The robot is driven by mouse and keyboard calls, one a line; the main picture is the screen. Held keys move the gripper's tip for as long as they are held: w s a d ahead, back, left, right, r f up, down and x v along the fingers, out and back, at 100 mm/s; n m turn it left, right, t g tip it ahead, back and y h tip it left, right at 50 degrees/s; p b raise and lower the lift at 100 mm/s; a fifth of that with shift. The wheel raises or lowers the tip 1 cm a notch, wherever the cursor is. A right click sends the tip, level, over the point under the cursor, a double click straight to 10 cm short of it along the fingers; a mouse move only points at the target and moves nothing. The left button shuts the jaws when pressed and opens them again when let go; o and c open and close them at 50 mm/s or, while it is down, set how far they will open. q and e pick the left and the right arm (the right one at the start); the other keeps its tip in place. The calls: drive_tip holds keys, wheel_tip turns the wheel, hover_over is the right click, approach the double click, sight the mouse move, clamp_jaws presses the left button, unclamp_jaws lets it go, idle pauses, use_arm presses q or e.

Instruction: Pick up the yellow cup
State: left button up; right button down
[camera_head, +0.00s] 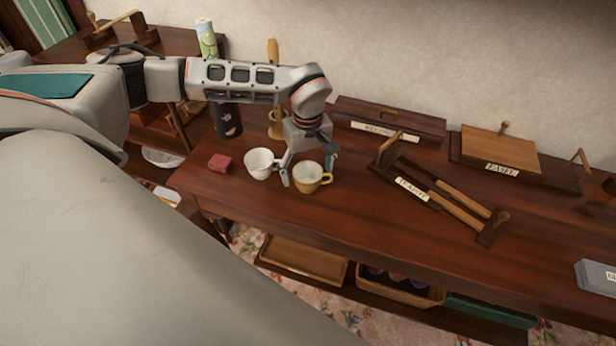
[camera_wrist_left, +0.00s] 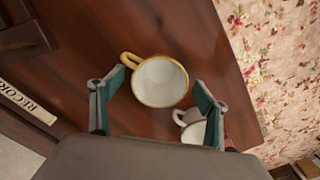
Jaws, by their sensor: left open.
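The yellow cup (camera_head: 309,179) stands upright on the dark wooden table, its handle to the right in the head view. In the left wrist view the yellow cup (camera_wrist_left: 160,82) shows its white inside and lies ahead of and between the fingers. My left gripper (camera_head: 308,170) points down at the cup, open and empty; its teal-padded fingers (camera_wrist_left: 160,97) are apart in the wrist view. A white cup (camera_head: 260,164) stands just left of the yellow one; it also shows beside the right-hand finger in the wrist view (camera_wrist_left: 194,131). My right gripper is not in view.
A dark cylinder (camera_head: 226,120) and wooden stand are behind. A labelled wooden rack (camera_head: 440,199) lies to the right. The table's front edge is close; a shelf with a tray (camera_head: 303,260) is below.

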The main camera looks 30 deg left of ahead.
use_arm(q)
drive_tip(key=shift+f, duration=0.2)
drive_tip(key=c, duration=1.3)
drive_tip(key=shift+o, duration=0.2)
drive_tip(key=shift+r, duration=0.15)
